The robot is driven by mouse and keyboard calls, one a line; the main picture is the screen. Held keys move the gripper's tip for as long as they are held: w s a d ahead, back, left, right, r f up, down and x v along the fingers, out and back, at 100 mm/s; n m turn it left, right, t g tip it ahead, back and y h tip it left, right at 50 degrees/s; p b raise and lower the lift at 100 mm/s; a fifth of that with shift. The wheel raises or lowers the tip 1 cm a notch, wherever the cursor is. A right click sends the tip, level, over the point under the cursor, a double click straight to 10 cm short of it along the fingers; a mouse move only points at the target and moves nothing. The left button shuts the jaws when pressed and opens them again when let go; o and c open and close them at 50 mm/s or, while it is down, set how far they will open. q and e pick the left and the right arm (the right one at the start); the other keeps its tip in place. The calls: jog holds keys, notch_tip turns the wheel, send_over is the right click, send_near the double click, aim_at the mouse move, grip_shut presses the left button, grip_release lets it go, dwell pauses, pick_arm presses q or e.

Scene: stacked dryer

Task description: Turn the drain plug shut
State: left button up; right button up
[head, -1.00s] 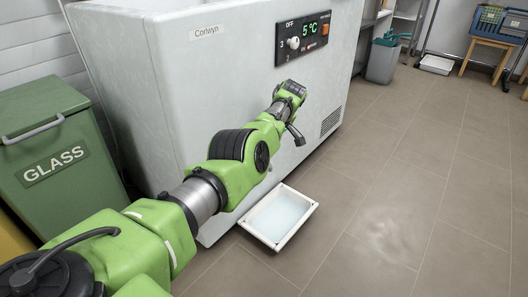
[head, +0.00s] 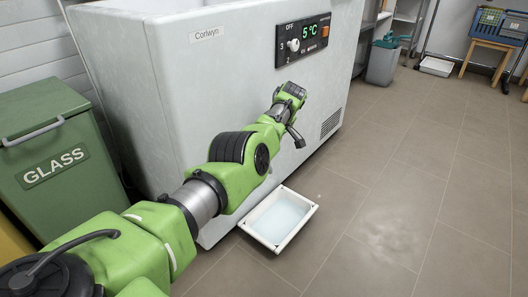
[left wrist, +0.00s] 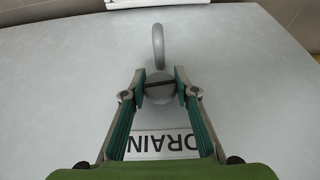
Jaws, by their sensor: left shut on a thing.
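The drain plug (left wrist: 160,92) is a grey round knob with a dark slot line across it, on the white front of the appliance, in the left wrist view. My left gripper (left wrist: 160,80) is shut on it, with one finger on each side. A DRAIN label (left wrist: 163,144) lies below the plug in that view, partly covered by the fingers. A grey curved spout (left wrist: 158,45) stands just beyond the plug. In the head view my arm hides the plug, and the white appliance (head: 140,90) stands behind it. My right gripper is not in view.
A white tray (head: 291,242) with pale liquid or ice sits on the floor at the appliance's foot. A green GLASS bin (head: 45,150) stands at the left. A control panel (head: 303,39) reads 5 °C. The tiled floor (head: 420,160) to the right is clear.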

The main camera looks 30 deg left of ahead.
pick_arm(q)
jog(key=o, duration=0.9)
jog(key=shift+w+d+r, duration=0.25)
jog(key=shift+w+r, duration=0.1)
jog(key=shift+w, duration=0.1)
jog(key=shift+o, duration=0.9)
jog(key=shift+d, duration=0.1)
jog(key=shift+f, duration=0.15)
jog(key=shift+s, duration=0.1)
jog(key=shift+s+r, duration=0.1)
jog(key=shift+r, duration=0.35)
jog(key=v, duration=1.1)
jog(key=shift+d, duration=0.1)
